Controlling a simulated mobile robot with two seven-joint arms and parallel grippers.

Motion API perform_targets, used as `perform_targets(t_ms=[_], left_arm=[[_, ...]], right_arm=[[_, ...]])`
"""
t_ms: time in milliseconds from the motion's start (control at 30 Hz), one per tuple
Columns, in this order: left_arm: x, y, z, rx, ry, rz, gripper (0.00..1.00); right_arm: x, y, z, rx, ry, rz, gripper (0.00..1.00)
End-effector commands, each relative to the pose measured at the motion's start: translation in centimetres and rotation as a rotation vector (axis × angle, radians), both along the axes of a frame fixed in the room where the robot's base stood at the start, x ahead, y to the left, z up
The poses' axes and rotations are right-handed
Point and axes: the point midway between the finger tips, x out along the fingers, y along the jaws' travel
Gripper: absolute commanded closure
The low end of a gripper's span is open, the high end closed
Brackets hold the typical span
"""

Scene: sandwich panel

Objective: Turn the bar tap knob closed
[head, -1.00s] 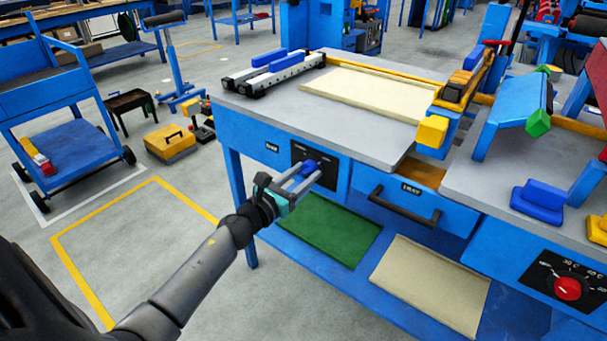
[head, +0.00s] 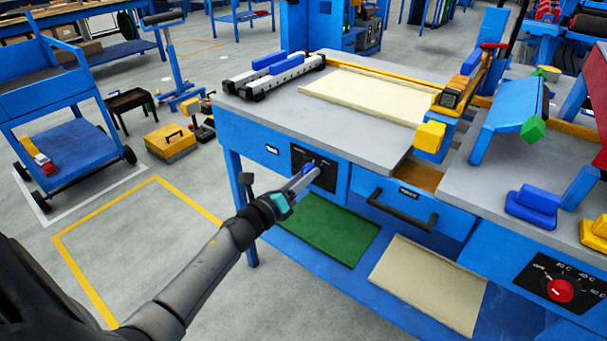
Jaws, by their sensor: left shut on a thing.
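The blue bar tap knob (head: 308,167) sits on a black panel (head: 325,178) on the front of the workbench, below its left part. My left gripper (head: 306,174) reaches it from the lower left and is shut on the knob. The fingers lie nearly over one another in this view and cover much of the knob, so its exact angle cannot be read. My right gripper is not in view.
A drawer with a dark handle (head: 402,207) is right of the panel. A red dial knob (head: 561,290) is at the lower right. Below the bench lie a green sheet (head: 325,228) and a cream sheet (head: 428,283). The floor at left is mostly free.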

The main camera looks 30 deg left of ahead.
Motion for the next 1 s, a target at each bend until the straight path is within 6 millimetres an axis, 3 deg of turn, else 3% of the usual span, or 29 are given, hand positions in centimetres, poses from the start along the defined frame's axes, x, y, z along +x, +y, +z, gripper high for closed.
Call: perform_targets(t_ms=[600,1000], left_arm=[[0.0,-0.1,0.2,-0.581,0.047,0.000,1.00],[0.0,-0.1,0.3,-0.854,0.067,0.000,1.00]], right_arm=[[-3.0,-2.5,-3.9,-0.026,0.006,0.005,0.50],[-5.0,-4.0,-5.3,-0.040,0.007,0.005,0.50]])
